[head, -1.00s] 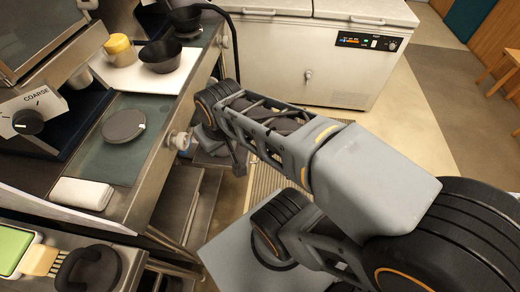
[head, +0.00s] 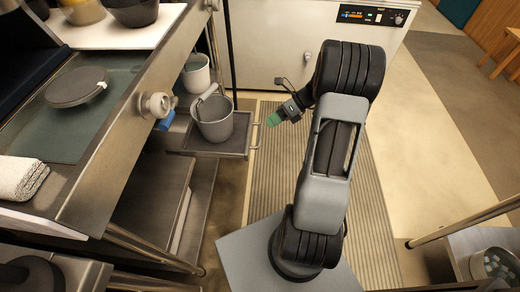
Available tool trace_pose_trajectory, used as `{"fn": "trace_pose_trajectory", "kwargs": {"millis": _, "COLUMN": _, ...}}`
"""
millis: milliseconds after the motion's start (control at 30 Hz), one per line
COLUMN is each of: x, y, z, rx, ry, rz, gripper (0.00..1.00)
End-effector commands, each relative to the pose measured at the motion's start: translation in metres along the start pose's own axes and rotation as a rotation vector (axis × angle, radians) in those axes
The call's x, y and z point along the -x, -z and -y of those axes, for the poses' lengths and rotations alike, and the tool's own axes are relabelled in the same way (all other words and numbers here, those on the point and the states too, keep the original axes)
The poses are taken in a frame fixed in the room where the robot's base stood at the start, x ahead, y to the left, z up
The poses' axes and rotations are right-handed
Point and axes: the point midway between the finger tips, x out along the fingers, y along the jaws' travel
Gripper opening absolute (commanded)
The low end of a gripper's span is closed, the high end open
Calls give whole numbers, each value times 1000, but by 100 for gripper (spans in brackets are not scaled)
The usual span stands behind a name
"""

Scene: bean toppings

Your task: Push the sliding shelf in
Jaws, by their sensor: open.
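The sliding shelf (head: 207,150) is a dark tray pulled out from under the steel counter, low down, with a metal handle (head: 254,135) at its right end. A grey bucket (head: 214,121) with a raised handle stands on it. My gripper (head: 274,119), with green fingertips, is just right of and above the shelf's handle, apart from it as far as I can tell. It is open and appears empty. The gap between its fingers is hard to make out at this size.
A white bucket (head: 195,73) stands behind the grey one under the counter. The steel counter (head: 115,140) with a round knob (head: 155,104) overhangs at left. A white chest freezer (head: 270,45) is at the back. A ribbed floor mat (head: 276,175) lies right of the shelf. A cart (head: 480,240) stands at lower right.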

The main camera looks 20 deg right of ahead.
Motion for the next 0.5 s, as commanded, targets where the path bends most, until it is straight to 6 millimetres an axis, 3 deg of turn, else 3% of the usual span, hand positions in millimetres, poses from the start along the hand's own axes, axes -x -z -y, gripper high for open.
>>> {"fn": "trace_pose_trajectory", "kwargs": {"millis": 33, "x": -9, "y": 24, "z": 38, "rx": -154, "ry": -29, "rz": 81, "gripper": 41}}
{"fn": "trace_pose_trajectory", "kwargs": {"millis": 200, "x": -9, "y": 61, "z": 105, "rx": -547, "ry": -141, "rz": 291, "gripper": 41}}
{"fn": "trace_pose_trajectory", "kwargs": {"millis": 333, "x": -7, "y": 81, "z": 134, "rx": -721, "ry": -211, "rz": 388, "gripper": 41}}
{"fn": "trace_pose_trajectory", "kwargs": {"millis": 500, "x": -10, "y": 91, "z": 150, "rx": -824, "ry": -259, "rz": 445, "gripper": 41}}
